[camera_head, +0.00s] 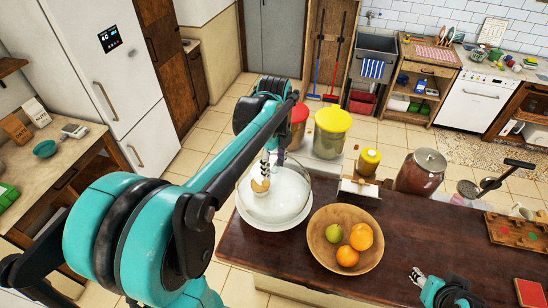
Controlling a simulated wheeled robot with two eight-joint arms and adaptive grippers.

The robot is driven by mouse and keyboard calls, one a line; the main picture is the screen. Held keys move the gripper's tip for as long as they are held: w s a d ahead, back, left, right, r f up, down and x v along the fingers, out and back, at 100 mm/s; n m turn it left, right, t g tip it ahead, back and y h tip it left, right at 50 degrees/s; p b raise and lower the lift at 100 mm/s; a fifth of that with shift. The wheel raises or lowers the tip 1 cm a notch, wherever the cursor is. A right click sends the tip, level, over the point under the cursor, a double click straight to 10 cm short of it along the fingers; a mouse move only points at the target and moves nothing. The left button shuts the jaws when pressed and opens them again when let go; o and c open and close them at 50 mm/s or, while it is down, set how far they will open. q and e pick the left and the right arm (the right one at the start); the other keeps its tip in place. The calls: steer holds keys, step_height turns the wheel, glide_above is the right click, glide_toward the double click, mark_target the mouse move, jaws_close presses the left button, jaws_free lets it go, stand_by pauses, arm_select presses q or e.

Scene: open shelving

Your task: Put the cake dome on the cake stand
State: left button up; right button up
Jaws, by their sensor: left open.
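The clear glass cake dome (292,180), with a round wooden knob (260,186), is over the white cake stand (272,223) at the left end of the dark wooden counter. Its rim looks close to the plate; I cannot tell whether it is fully seated. My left gripper (265,170) is open right at the knob, reaching down from above. My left arm covers part of the view to the left of the stand. My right gripper (416,276) is low at the right, over the counter and away from the dome; its fingers are too small to read.
A wooden bowl of fruit (322,256) stands right of the cake stand on the counter (420,235). A board (515,232) lies at the right.

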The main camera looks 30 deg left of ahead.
arm_select(q)
steer(key=shift+r, duration=0.55)
step_height(320, 180, up, 10)
steer(key=r+b, duration=0.1)
steer(key=s+d+f+n+t, duration=0.3)
steer(key=s+d+f+n, duration=0.2)
steer(key=n, duration=0.5)
steer(key=s+d+f+n+t, duration=0.4)
steer(key=s+d+f+n, duration=0.1)
steer(key=f+n, duration=0.4)
steer(key=shift+s+d+f+n, duration=0.35)
steer(key=shift+s+n, duration=0.05)
steer(key=shift+s, duration=0.15)
